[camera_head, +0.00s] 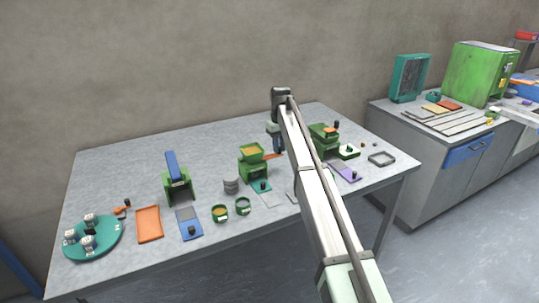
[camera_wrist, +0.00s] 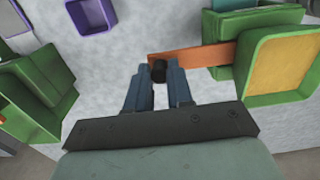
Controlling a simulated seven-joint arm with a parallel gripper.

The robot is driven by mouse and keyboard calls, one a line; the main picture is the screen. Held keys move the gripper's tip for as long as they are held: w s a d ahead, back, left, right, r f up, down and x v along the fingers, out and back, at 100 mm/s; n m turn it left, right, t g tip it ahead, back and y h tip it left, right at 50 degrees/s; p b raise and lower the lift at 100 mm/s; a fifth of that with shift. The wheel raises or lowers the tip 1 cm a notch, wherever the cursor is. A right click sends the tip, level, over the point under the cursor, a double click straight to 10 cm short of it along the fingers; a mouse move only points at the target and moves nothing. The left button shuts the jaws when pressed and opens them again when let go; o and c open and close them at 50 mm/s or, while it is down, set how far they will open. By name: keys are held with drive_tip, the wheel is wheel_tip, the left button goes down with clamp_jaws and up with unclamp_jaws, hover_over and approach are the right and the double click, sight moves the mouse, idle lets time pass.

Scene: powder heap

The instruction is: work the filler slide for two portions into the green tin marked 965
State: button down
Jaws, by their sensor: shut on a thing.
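The green filler (camera_head: 253,171) stands mid-table, its hopper holding orange-yellow powder (camera_head: 251,152). The hopper also shows at the right of the wrist view (camera_wrist: 285,65). An orange slide (camera_wrist: 195,54) sticks out of the filler's side, with a black knob (camera_wrist: 158,72) at its outer end. My gripper (camera_wrist: 159,68) is shut on this knob, one finger on each side. Two small green tins, one at left (camera_head: 220,214) and one at right (camera_head: 243,207), stand near the front edge. Their markings are too small to read. The filler's outlet is hidden.
A green press with a blue lever (camera_head: 177,182), an orange tray (camera_head: 149,224) and a teal turntable (camera_head: 93,240) occupy the left. The back left tabletop is clear.

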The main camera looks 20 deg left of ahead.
sight(272, 155)
drive_tip(key=shift+w, duration=0.15)
idle(0.6)
drive_tip(key=shift+s+a, duration=1.1)
drive_tip(key=shift+s, duration=0.1)
drive_tip(key=c, duration=1.1)
unclamp_jaws()
drive_tip(key=shift+r, duration=0.1)
wheel_tip(272, 155, up, 7)
drive_tip(key=shift+r, duration=0.2)
